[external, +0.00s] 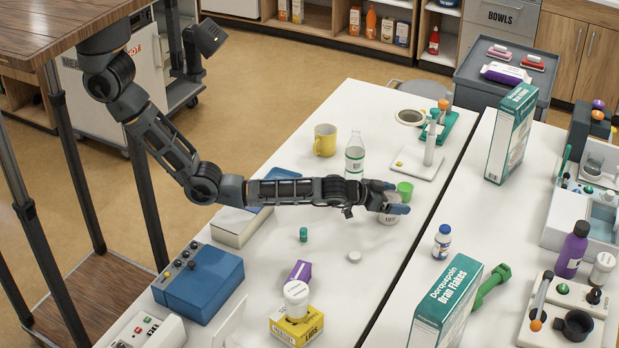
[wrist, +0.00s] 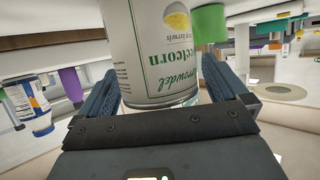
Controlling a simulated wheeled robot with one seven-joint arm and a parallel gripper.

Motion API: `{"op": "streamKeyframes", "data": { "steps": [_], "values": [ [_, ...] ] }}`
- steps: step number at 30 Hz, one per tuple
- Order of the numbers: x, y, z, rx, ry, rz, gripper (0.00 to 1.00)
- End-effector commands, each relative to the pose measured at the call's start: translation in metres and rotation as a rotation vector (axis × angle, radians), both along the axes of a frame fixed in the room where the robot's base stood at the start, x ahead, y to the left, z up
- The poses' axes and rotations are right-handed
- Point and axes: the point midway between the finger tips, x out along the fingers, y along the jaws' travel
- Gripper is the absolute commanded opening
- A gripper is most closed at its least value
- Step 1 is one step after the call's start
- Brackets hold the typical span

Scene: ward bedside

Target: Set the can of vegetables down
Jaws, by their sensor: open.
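The can of vegetables (wrist: 165,50) is white with green sweetcorn lettering, which appears upside down in the wrist view. In the external view the can (external: 390,218) is partly hidden by my gripper (external: 393,198) and appears to stand on the white table (external: 375,280); its base contact is hard to see. In the wrist view my gripper (wrist: 158,85) is open, with one blue finger on each side of the can. I cannot tell whether either finger touches it.
A green cup (external: 405,188) stands just behind the can. A clear bottle (external: 354,160) is behind my forearm. A white disc (external: 354,257) and a green cap (external: 303,234) lie in front. A pill bottle (external: 442,241) stands across the table gap. There is clear tabletop toward the front.

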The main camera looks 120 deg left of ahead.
Motion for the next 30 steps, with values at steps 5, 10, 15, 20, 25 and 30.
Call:
{"op": "streamKeyframes", "data": {
  "steps": [5, 10, 15, 20, 25, 30],
  "values": [
    [-0.017, -0.017, 0.008, 0.000, 0.002, -0.002, 1.00],
    [-0.036, -0.036, 0.018, 0.000, 0.002, -0.002, 1.00],
    [-0.054, -0.054, 0.029, 0.000, 0.001, -0.001, 1.00],
    [-0.067, -0.068, 0.037, 0.001, 0.001, -0.002, 1.00],
    [-0.074, -0.074, 0.042, 0.000, 0.001, 0.000, 1.00],
    [-0.075, -0.075, 0.043, 0.000, 0.001, 0.000, 1.00]
  ]
}}
